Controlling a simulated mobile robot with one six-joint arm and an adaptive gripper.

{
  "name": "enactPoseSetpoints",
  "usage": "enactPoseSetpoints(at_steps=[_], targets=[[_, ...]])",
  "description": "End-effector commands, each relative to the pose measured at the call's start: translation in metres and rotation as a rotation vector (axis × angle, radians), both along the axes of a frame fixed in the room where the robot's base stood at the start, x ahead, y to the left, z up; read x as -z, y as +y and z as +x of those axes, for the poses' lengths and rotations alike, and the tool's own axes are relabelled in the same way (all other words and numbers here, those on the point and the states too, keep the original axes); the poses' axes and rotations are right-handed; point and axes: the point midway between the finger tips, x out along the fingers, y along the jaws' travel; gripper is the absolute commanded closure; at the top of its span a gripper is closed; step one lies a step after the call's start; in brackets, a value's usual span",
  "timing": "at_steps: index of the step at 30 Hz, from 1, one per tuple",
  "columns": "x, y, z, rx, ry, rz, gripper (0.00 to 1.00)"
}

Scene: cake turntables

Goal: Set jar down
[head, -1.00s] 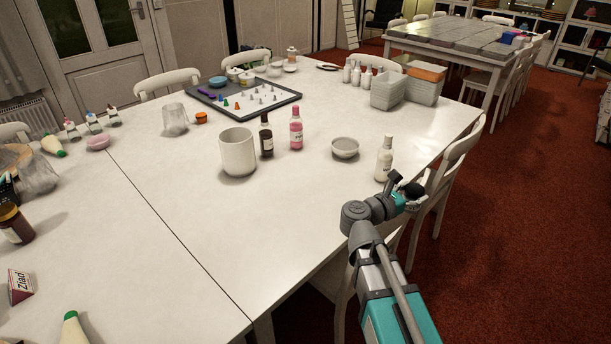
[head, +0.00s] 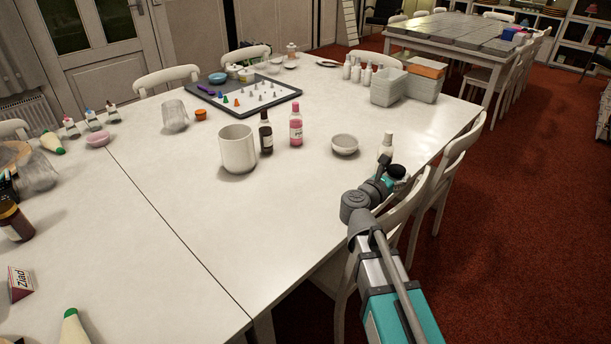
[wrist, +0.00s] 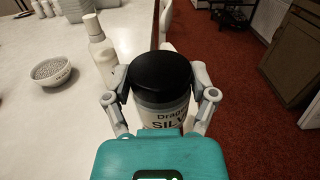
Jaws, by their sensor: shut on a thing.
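The jar (wrist: 163,113) has a black lid and a pale label with dark lettering, partly reading "SILV". In the wrist view it is upright between the two fingers of my gripper (wrist: 162,100), which is shut on it. In the head view my gripper (head: 394,176) is at the right edge of the white table (head: 290,225), with the jar's dark lid (head: 397,171) just showing. The jar's base is hidden, so I cannot tell if it touches anything. A white bottle (head: 386,143) stands on the table just beyond it and also shows in the wrist view (wrist: 101,52).
A small bowl (head: 345,145) stands left of the white bottle. A pink bottle (head: 296,127), a dark bottle (head: 266,136) and a large white cup (head: 237,150) are farther left. White chairs (head: 448,175) line the right edge. The table's front middle is clear.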

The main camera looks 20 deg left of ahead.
Motion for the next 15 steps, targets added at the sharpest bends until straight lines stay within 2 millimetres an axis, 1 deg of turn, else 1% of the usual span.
enactPoseSetpoints(at_steps=[1,6,9,15], targets=[[0.0,0.011,0.011,-0.051,-0.001,-0.001,0.76],[-0.001,0.047,0.037,-0.235,-0.001,0.0,0.76],[-0.001,0.069,0.05,-0.344,-0.001,-0.001,0.76],[-0.002,0.113,0.068,-0.562,0.0,-0.001,0.76]])
